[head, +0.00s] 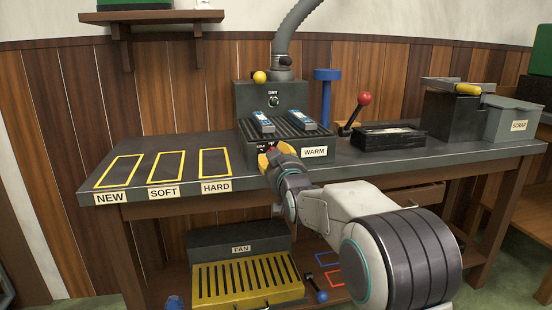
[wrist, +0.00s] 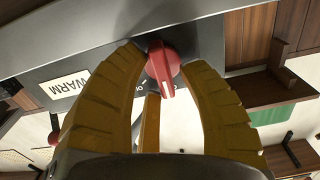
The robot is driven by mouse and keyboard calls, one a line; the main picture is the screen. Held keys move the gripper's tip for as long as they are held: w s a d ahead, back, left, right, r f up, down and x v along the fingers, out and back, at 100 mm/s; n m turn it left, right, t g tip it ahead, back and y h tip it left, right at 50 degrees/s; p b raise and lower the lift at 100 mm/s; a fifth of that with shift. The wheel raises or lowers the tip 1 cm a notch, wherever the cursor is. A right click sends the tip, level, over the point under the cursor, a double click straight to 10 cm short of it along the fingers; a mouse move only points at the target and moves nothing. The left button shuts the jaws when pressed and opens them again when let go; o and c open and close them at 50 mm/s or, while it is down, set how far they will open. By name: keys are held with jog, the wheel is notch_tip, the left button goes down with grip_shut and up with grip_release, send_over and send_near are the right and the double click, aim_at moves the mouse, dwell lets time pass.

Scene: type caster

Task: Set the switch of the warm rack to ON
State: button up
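The warm rack (head: 290,127) is a dark ribbed box on the bench with a WARM label (head: 314,152) on its front. Two blue-and-white items lie on top of it. Its switch is a red knob (wrist: 163,66), with its pointer toward the bottom of the wrist view. My gripper (head: 270,157) is at the rack's front, left of the label. In the wrist view its yellow fingers are spread around the knob, one on each side, with a gap at the right; contact at the left is unclear.
A black lever with a red ball (head: 365,98) stands right of the rack, beside a black tray (head: 388,137). A SCRAP bin (head: 511,122) is at the far right. Yellow outlined spots NEW, SOFT and HARD (head: 215,162) at left are empty. A FAN unit (head: 242,265) sits below.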

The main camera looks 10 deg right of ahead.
grip_shut()
jog(key=shift+m, duration=0.3)
jog(key=m, duration=0.5)
jog(key=shift+f, duration=0.1)
jog(key=shift+f+m, duration=0.15)
jog(key=shift+m, duration=2.55)
jog(key=shift+o, duration=0.4)
grip_release()
jog(key=shift+o, duration=0.8)
jog(key=shift+f, duration=0.1)
